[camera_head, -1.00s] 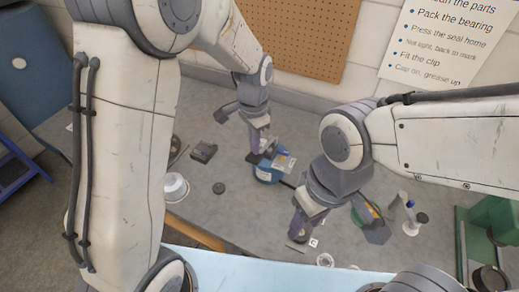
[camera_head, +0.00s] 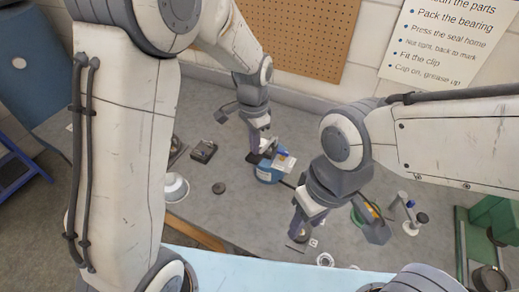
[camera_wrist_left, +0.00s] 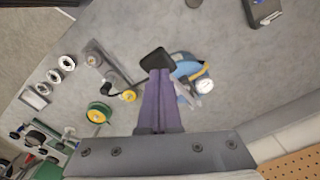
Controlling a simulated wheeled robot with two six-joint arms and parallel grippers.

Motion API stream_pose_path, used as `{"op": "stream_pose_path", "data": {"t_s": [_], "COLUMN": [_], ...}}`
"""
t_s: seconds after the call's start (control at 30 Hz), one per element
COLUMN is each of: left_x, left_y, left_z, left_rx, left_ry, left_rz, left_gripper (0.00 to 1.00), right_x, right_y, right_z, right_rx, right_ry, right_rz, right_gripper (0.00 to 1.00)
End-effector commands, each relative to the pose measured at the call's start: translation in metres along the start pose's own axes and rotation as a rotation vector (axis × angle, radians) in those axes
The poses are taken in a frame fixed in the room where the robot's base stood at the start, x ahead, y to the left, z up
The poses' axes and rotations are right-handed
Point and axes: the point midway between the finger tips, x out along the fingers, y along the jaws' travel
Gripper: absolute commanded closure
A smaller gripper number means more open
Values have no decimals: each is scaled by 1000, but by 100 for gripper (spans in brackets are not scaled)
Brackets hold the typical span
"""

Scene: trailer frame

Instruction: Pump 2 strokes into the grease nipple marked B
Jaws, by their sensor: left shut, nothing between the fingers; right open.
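A blue grease pump (camera_head: 266,174) with a pale top stands on the grey bench in the head view. It also shows in the left wrist view (camera_wrist_left: 186,70) with yellow and white parts beside the fingers. My left gripper (camera_head: 255,157) is shut and empty, close over the pump's left side; its purple fingers (camera_wrist_left: 157,72) end at a black block, and I cannot tell whether they touch it. My right gripper (camera_head: 297,234) is open, pointing down above a small part near the bench's front edge. A small tag marked C (camera_head: 313,243) lies beside it. I cannot make out a nipple marked B.
A white bowl (camera_head: 175,187), a dark disc (camera_head: 219,188) and a dark box (camera_head: 203,151) lie to the left. A stand with a dark knob (camera_head: 421,218) and green equipment (camera_head: 492,218) are at the right. Bench between is partly clear.

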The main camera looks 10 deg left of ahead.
Motion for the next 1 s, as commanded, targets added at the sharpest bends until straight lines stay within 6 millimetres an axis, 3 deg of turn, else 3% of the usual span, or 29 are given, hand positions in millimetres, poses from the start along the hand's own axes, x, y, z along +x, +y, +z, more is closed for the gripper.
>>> {"op": "stream_pose_path", "data": {"t_s": [0.4, 1.0], "left_x": [1, 17], "left_y": [0, 1], "left_z": [0, 1], "left_rx": [0, 0], "left_ry": [0, 0], "left_rz": [0, 0], "left_gripper": [100, 100], "right_x": [0, 12], "right_y": [0, 1], "right_z": [0, 1], "right_rx": [0, 0], "right_ry": [0, 0], "right_rz": [0, 0], "right_gripper": [51, 51]}}
